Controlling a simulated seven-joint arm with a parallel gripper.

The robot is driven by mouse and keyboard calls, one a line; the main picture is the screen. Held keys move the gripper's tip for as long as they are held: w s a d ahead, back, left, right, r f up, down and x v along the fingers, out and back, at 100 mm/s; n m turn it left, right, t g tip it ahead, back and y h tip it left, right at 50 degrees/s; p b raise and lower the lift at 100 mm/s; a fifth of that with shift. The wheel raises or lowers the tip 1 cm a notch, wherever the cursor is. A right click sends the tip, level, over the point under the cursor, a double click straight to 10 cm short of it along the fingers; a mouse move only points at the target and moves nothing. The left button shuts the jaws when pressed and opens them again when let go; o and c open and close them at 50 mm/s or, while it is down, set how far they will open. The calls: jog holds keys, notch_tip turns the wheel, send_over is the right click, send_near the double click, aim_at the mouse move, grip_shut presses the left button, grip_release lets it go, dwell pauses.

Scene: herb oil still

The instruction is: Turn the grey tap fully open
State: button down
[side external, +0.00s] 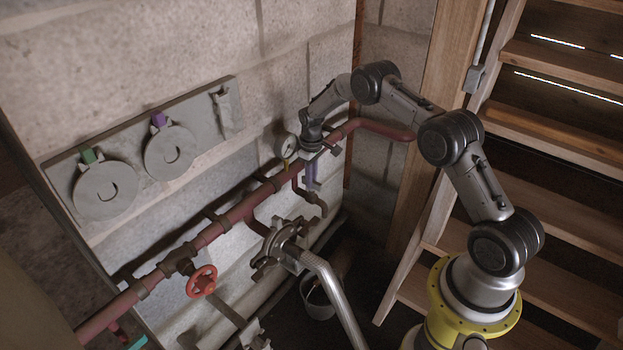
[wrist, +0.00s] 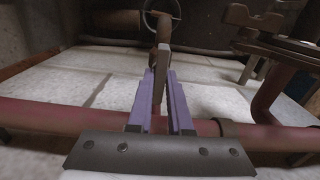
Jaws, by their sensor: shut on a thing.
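The grey tap (wrist: 161,62) is in the middle of the wrist view, where its narrow grey handle stands between my two purple fingers. My gripper (wrist: 162,78) is shut on this handle. In the side external view my gripper (side external: 312,184) points down in front of the red pipe, beside a dark bent outlet pipe (side external: 319,204). There the fingers and wrist hide most of the tap, and I cannot tell how far it is turned.
A long red pipe (side external: 235,212) runs along the block wall, with a red handwheel (side external: 201,281) and a round gauge (side external: 287,145). A clamp-like metal fitting (side external: 277,243) and a silver tube (side external: 331,290) stand close by. A bucket (side external: 317,302) is below. Wooden stairs (side external: 560,150) are at right.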

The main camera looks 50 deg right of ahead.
jog(key=c, duration=0.8)
grip_release()
jog(key=shift+c, duration=0.2)
notch_tip(320, 180, up, 14)
